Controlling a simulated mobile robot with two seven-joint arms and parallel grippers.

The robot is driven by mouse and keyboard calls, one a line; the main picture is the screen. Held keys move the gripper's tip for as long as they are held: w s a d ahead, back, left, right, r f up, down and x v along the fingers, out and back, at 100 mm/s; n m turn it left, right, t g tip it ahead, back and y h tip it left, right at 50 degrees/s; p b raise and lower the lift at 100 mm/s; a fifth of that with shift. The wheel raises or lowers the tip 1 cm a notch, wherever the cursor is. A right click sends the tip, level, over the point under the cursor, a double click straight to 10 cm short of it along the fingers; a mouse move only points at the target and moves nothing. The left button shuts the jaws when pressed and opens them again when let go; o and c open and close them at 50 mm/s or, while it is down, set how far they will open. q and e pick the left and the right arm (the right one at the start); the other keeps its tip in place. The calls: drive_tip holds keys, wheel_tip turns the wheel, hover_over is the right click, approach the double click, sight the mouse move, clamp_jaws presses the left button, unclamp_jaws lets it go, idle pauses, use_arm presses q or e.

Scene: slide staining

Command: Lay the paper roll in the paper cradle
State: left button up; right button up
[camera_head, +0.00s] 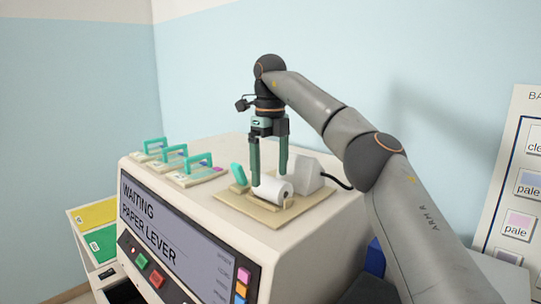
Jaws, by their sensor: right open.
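The white paper roll (271,190) lies on its side on the tan base (262,213) on top of the machine, where the paper cradle appears to be. A green lever (239,174) stands at the left of the base and a grey block (307,174) at its right. My right gripper (268,179) points down over the roll, open, with its fingers at either side of the roll. Whether the fingers touch it I cannot tell. The roll's seat is partly hidden. My left gripper is not in view.
The machine (200,225) has a front screen (170,228) reading "WAITING PAPER LEVER" and coloured buttons. Several green-handled pieces (172,158) stand at its left on top. Yellow and green trays (97,215) are at the far left. A chart board (520,180) stands at the right.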

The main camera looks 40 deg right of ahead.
sight(271, 179)
drive_tip(key=shift+r, duration=1.95)
